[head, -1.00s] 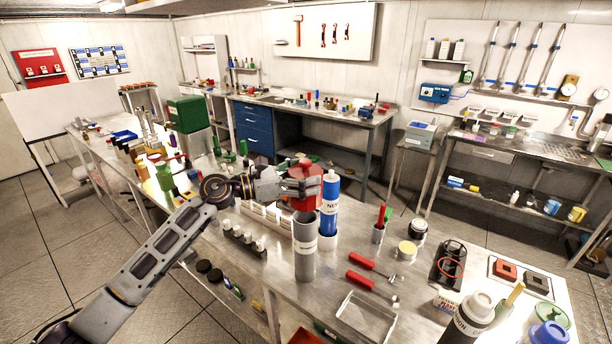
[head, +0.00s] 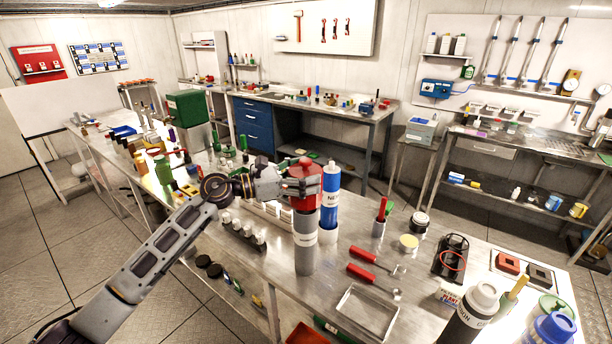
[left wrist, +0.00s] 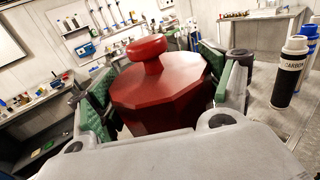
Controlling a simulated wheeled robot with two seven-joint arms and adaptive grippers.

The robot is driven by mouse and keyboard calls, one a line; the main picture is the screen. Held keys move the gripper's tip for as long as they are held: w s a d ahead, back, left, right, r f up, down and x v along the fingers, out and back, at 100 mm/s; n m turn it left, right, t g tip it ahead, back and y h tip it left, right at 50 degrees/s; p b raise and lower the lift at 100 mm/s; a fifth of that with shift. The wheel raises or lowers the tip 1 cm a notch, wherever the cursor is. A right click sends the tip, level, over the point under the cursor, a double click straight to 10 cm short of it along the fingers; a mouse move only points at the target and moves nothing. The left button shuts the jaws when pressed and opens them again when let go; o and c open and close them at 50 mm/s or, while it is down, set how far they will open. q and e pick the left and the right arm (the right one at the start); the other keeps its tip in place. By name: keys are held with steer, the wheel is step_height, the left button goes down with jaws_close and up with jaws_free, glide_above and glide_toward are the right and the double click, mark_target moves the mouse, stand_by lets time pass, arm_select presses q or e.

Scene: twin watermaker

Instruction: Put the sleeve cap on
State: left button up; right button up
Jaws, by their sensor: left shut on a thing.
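The red sleeve cap (head: 306,188) is faceted with a round knob, and it fills the middle of the left wrist view (left wrist: 160,88). My left gripper (head: 298,186) is shut on it, with green-padded fingers (left wrist: 165,95) on both sides of the cap. The grey sleeve (head: 304,245) stands upright on the bench with a pale label band. The cap is directly above the sleeve, its lower edge at or very near the sleeve's top; I cannot tell whether it is seated. My right gripper is not in view.
A blue-and-white cartridge (head: 330,200) stands close behind the sleeve. Red-handled tools (head: 372,278) and a metal tray (head: 366,313) lie to the right. Several small bottles (head: 242,233) stand in a row at left. A dark carbon cartridge (head: 468,315) stands at front right.

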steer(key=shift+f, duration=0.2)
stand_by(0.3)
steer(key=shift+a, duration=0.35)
arm_select(q)
steer(key=shift+b, duration=0.45)
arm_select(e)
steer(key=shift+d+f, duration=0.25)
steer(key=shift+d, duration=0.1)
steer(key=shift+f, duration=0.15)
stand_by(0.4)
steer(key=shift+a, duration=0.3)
arm_select(q)
steer(key=shift+f+b, duration=0.55)
steer(key=shift+b, duration=0.15)
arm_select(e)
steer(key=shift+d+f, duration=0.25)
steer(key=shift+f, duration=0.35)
arm_select(q)
steer(key=shift+f+b, duration=0.4)
steer(key=shift+f, duration=0.05)
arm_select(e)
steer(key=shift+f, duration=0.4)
arm_select(q)
steer(key=shift+f+b, duration=0.3)
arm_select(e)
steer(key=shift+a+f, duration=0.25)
